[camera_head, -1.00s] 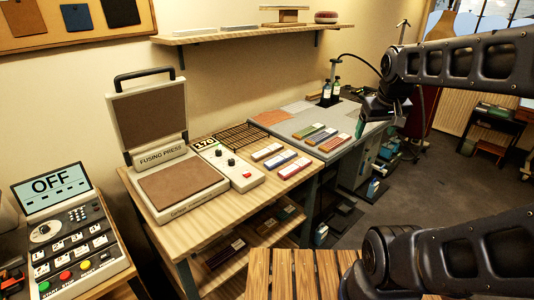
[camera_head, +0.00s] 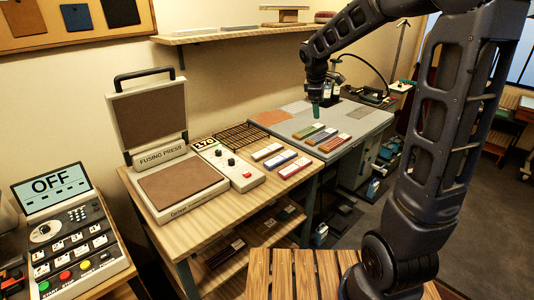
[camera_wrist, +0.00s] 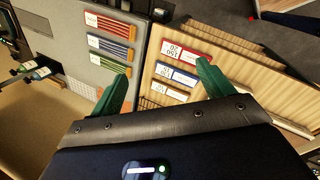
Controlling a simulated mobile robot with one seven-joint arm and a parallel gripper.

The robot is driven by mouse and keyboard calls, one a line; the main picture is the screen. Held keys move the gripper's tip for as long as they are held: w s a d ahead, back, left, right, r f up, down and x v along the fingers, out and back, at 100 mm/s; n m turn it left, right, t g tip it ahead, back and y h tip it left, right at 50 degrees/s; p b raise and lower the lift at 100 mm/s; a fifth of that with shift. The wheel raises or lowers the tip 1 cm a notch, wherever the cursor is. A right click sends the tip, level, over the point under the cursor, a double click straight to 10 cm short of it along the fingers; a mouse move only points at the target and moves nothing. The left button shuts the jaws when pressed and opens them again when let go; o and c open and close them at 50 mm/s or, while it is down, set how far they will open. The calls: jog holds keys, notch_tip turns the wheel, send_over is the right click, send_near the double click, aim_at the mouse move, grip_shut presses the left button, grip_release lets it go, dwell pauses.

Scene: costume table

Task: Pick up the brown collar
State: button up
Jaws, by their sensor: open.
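Several flat, labelled coloured pieces lie in two rows.
A fusing press (camera_head: 165,150) and its control box (camera_head: 228,165) stand left of the rows. A black wire rack (camera_head: 243,135) lies behind. A wall shelf (camera_head: 235,33) hangs above. Bottles (camera_head: 331,90) stand at the grey table's back. A slatted wooden surface (camera_head: 300,275) is in front.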

jog(key=w+a+f+n, duration=0.6)
jog(key=w+a+f, duration=0.2)
jog(key=w+a, duration=0.15)
jog(key=n+h, duration=0.1)
jog(key=n, duration=0.5)
send_near(266, 150)
jog(key=d+f, duration=0.2)
jog(key=shift+w+f, duration=0.3)
jog(key=shift+f, duration=0.05)
jog(key=shift+a+x, duration=0.2)
jog(key=shift+x, duration=1.1)
jog(key=shift+a+x, duration=0.25)
jog(key=shift+x, duration=1)
jog(key=shift+s+f, duration=0.1)
jog(key=shift+f, duration=0.05)
jog(key=shift+c, duration=0.2)
jog(key=c, duration=1)
